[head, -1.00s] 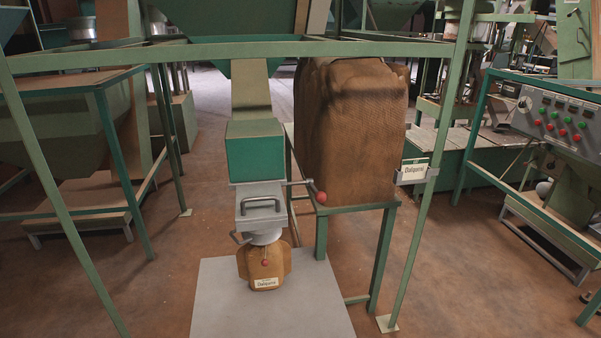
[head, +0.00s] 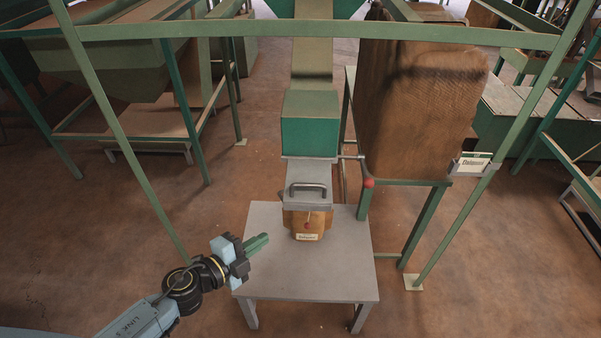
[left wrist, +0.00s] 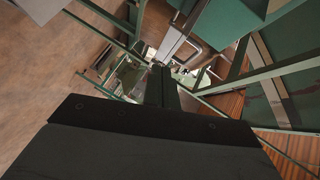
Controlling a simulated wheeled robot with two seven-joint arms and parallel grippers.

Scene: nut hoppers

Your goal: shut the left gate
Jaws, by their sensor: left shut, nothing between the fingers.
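A green chute box (head: 310,137) hangs in the middle of the head view. Below it is a grey metal gate (head: 307,171) with a dark bar handle (head: 307,188) on its front and a rod with a red knob (head: 368,183) at its right. I cannot tell from the picture how far the gate is open. My left gripper (head: 262,242) is shut and empty, in front of and lower left of the gate, apart from it. In the left wrist view its dark fingers (left wrist: 161,88) point toward green frame bars. My right gripper is not in view.
Green frame posts (head: 130,140) stand left and right, with a crossbar above. A large brown sack (head: 420,110) stands on a green stand at right.

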